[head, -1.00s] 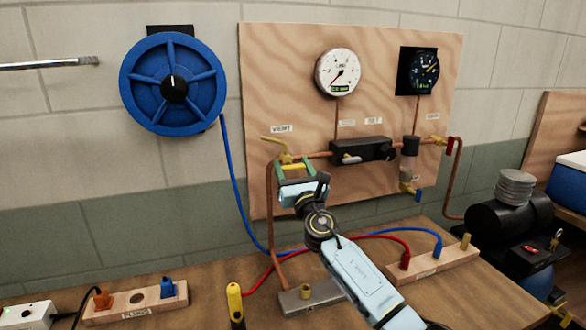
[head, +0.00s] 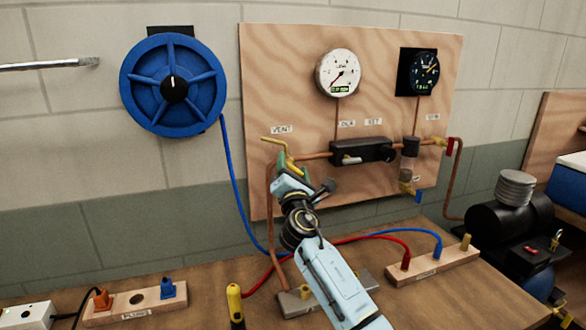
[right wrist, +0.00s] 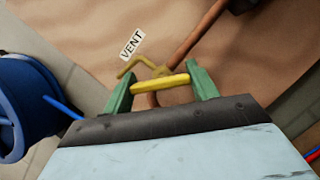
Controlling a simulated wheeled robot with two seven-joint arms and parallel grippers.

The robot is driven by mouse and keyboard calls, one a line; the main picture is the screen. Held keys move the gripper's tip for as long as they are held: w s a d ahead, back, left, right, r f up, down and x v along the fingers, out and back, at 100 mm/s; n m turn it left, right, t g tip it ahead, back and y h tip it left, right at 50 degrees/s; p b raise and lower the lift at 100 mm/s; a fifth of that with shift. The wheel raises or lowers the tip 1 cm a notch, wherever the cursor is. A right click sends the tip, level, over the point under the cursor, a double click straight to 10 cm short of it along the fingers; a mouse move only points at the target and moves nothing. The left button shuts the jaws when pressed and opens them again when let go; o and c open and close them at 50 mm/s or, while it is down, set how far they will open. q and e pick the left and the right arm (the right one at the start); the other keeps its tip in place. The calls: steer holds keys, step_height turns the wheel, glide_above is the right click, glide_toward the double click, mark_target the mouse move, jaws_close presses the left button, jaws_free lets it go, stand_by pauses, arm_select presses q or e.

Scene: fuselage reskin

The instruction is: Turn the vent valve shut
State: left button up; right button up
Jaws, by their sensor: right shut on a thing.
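The vent valve (head: 284,150) is a yellow fitting on the copper pipe below the VENT label, at the left of the wooden panel. My right gripper (head: 283,163) is at this valve, with green fingers. In the right wrist view, a yellow handle bar (right wrist: 160,84) lies across between the two green fingertips, and my right gripper (right wrist: 160,86) is shut on it. A bent yellow piece (right wrist: 137,66) shows just behind the bar. In the head view the gripper partly hides the handle. My left gripper is not in view.
The wooden panel (head: 255,90) also carries a white gauge (head: 338,73), a dark gauge (head: 425,70) and a black block (head: 362,150). A blue hose reel (head: 140,75) hangs to the left.

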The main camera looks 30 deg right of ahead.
steer(key=m+g, duration=0.1)
steer(key=m, duration=0.1)
steer(key=m+g+h+p, duration=0.1)
steer(key=m, duration=0.2)
steer(key=shift+m, duration=0.3)
steer(key=m+g+p, duration=0.1)
steer(key=m+p, duration=0.1)
steer(key=m, duration=0.1)
steer(key=shift+r+g, duration=0.1)
steer(key=shift+g, duration=0.2)
steer(key=shift+m+g+p, duration=0.3)
steer(key=shift+m+p, duration=0.4)
steer(key=shift+m, duration=0.5)
steer(key=o, duration=1)
steer(key=v, duration=1.3)
steer(key=shift+s, duration=0.25)
